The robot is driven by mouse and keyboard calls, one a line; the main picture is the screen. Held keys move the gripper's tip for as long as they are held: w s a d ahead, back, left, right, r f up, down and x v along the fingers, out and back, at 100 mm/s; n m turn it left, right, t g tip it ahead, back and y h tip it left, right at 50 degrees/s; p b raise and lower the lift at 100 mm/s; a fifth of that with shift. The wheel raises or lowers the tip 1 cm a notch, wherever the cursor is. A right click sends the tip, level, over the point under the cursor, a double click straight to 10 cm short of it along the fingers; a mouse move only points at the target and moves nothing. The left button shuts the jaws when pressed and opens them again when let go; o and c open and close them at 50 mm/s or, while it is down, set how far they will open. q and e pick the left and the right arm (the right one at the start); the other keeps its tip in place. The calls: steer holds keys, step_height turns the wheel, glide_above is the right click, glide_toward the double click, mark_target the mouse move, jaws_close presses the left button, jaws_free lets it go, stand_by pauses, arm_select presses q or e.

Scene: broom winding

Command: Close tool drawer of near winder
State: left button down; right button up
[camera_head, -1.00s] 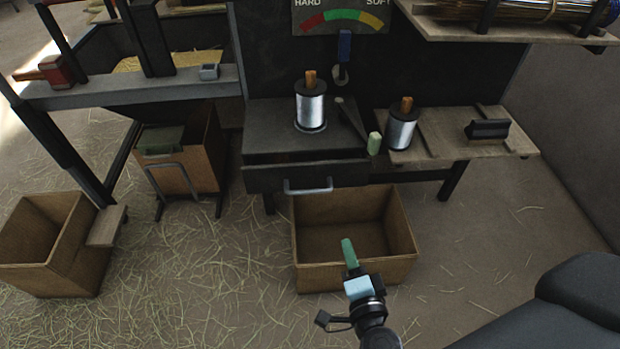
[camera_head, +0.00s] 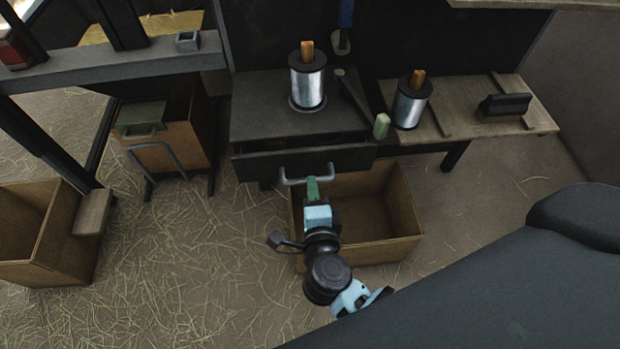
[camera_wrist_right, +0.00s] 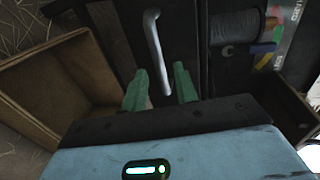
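The near winder's tool drawer (camera_head: 340,160) has a dark front and a grey bar handle (camera_head: 291,182). It stands a little out from under the winder's top (camera_head: 260,115), with a dark gap above its front. My right gripper (camera_head: 313,184) is at the handle, its green fingers overlapping it in the head view. In the right wrist view the green fingers (camera_wrist_right: 160,78) are apart, and the handle (camera_wrist_right: 154,40) runs between them in the picture. I cannot tell whether they touch it. My left gripper is not in view.
An open cardboard box (camera_head: 395,215) stands on the floor below the drawer, under my right arm. Wire spools stand on the winder top (camera_head: 307,80) and the wooden side shelf (camera_head: 410,105). Another box (camera_head: 40,235) is at left. Straw litters the floor.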

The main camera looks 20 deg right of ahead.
steer(key=shift+b+x, duration=0.35)
steer(key=shift+x, duration=1.65)
steer(key=shift+c, duration=0.2)
jaws_close()
